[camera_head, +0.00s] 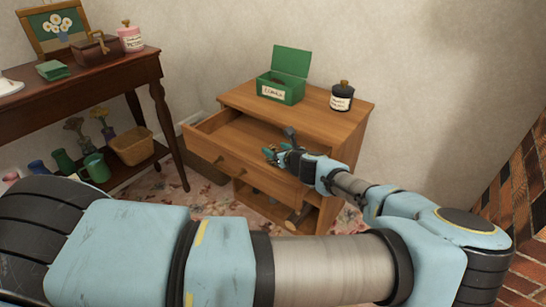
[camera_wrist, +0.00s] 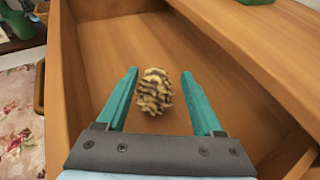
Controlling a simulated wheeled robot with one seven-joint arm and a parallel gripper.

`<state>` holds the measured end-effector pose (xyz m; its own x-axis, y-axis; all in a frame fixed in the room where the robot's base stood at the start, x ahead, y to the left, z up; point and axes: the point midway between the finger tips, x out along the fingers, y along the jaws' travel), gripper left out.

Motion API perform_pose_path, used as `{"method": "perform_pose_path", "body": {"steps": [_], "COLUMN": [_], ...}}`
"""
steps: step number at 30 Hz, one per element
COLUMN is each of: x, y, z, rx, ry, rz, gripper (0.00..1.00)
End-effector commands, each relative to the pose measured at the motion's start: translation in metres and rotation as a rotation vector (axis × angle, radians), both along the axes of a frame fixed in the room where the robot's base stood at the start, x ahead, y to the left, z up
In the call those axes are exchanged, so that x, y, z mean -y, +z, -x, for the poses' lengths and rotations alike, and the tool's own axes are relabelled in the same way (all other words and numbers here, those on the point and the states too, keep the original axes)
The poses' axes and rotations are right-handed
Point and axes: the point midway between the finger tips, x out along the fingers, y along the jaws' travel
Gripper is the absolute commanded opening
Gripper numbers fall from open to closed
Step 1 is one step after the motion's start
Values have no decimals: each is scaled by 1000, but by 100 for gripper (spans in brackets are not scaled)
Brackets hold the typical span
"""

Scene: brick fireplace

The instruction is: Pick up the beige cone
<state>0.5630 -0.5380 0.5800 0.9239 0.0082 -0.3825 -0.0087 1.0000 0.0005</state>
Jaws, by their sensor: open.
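The beige cone (camera_wrist: 155,91) looks like a pine cone with dark-edged scales. In the wrist view it lies on the wooden floor of the open drawer (camera_wrist: 110,50). My gripper (camera_wrist: 160,75) is open, with one teal finger on each side of the cone and visible gaps between the fingers and it. In the head view my gripper (camera_head: 272,153) is over the open drawer (camera_head: 205,148) of the wooden cabinet. The cone cannot be made out there, as it is hidden by my gripper or the drawer front.
On the cabinet top (camera_head: 320,108) stand an open green box (camera_head: 281,90) and a dark jar (camera_head: 342,97). A dark wooden side table (camera_head: 100,75) with several items stands at the left. The drawer walls rise close around my gripper.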

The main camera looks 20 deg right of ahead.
Motion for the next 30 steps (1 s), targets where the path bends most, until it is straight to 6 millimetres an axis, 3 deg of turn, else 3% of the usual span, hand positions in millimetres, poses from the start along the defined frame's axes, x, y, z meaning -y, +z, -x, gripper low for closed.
{"method": "perform_pose_path", "body": {"steps": [8,17,30], "x": [-6,-5,-5], "y": [-12,-13,-13], "z": [-37,-41,-41], "rx": [0,0,0], "ry": [2,1,1], "rz": [-1,1,1], "gripper": [68,68,20]}}
